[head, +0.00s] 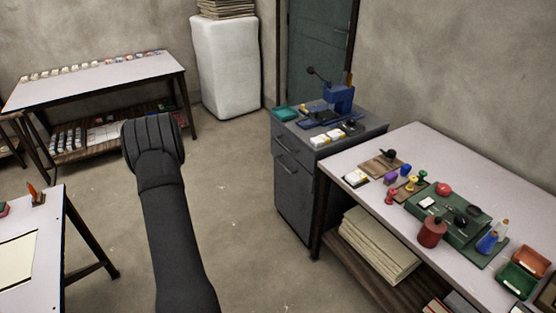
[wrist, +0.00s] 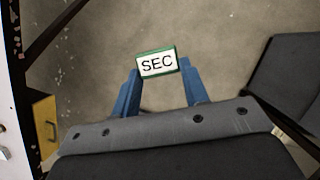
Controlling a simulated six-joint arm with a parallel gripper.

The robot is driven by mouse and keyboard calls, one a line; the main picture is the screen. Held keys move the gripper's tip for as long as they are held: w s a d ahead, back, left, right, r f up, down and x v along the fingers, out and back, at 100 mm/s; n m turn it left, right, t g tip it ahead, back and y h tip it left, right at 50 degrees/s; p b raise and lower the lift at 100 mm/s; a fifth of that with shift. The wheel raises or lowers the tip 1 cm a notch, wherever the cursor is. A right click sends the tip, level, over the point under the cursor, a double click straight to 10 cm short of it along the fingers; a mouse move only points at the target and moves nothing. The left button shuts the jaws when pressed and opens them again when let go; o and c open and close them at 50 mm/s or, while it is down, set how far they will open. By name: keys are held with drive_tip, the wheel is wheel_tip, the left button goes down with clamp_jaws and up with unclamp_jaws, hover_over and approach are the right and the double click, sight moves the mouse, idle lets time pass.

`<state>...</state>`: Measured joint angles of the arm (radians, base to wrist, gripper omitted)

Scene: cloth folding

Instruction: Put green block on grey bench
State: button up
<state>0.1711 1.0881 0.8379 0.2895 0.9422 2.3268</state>
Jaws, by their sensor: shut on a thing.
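In the wrist view, my gripper (wrist: 159,72) has its two blue fingers shut on a green block (wrist: 157,63). The block's face towards the camera is white with the letters SEC, and green shows along its edges. Open floor lies below it. In the head view, my dark arm rises from the bottom to a rounded end; the fingers and the block are hidden there. A grey drawer bench (head: 294,178) stands right of my arm, against the wall. On it are a blue press (head: 341,97), a teal pad (head: 285,113) and several small white and yellow blocks.
A pale-topped table (head: 340,165) at the right holds stamps, a green tray, a red pot and bins. Another table (head: 120,70) stands at the back left, and a table edge (head: 60,240) is at the near left. Bare floor (head: 240,220) lies between them.

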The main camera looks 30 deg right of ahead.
drive_tip(key=s+d+r+m+h, duration=0.1)
drive_tip(key=s+d+m, duration=0.35)
drive_tip(key=d, duration=1.35)
drive_tip(key=s+d+m+h, duration=0.25)
drive_tip(key=s+d, duration=0.35)
drive_tip(key=d, duration=1.2)
drive_tip(key=s+d+r+m+h, duration=0.2)
drive_tip(key=s+d+m, duration=0.6)
drive_tip(key=s+d, duration=2.1)
hover_over(342, 172)
drive_tip(key=f, duration=0.7)
drive_tip(key=shift+s+a+f, duration=0.25)
drive_tip(key=shift+s+a, duration=0.15)
drive_tip(key=shift+f, duration=2)
drive_tip(key=shift+f, duration=0.15)
drive_tip(key=o, duration=0.7)
